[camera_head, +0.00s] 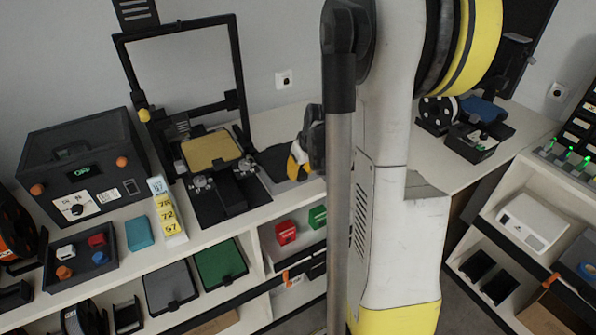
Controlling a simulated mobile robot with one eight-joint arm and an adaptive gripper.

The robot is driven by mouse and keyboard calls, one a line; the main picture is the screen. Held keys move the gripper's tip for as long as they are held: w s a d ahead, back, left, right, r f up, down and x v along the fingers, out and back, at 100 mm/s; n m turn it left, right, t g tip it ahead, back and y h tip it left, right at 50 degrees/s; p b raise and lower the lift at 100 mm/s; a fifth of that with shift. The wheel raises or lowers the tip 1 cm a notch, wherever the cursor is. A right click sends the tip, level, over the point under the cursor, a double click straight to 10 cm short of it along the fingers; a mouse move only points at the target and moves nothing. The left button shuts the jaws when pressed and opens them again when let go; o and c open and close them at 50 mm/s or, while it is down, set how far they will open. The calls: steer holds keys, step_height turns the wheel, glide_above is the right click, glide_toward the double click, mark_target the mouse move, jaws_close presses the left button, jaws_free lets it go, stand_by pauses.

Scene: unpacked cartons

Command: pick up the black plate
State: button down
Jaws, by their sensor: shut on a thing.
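The black plate (277,163) is a thin dark sheet at the back of the white bench, right of the printer with the yellow bed. Its right part is hidden by my gripper (297,168), which is black with yellow. My gripper is shut on the plate near its right side. The contact itself is small and partly hidden by my arm. The plate appears at or just above the bench top; I cannot tell whether it touches the surface.
The open-frame printer (212,150) with a yellow bed stands close on the left. A dark box with a display (85,165) stands further left. My arm blocks the middle.

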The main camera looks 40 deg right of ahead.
steer(key=r+p, duration=0.1)
steer(key=r, duration=0.1)
steer(key=r+p, duration=0.1)
steer(key=r, duration=0.1)
steer(key=shift+s+d+r, duration=0.2)
steer(key=s+d+r+p, duration=0.2)
steer(key=s+d+r, duration=0.4)
steer(key=s+d, duration=0.1)
steer(key=shift+s+d, duration=0.3)
steer(key=shift+d, duration=0.2)
steer(key=shift+r, duration=0.1)
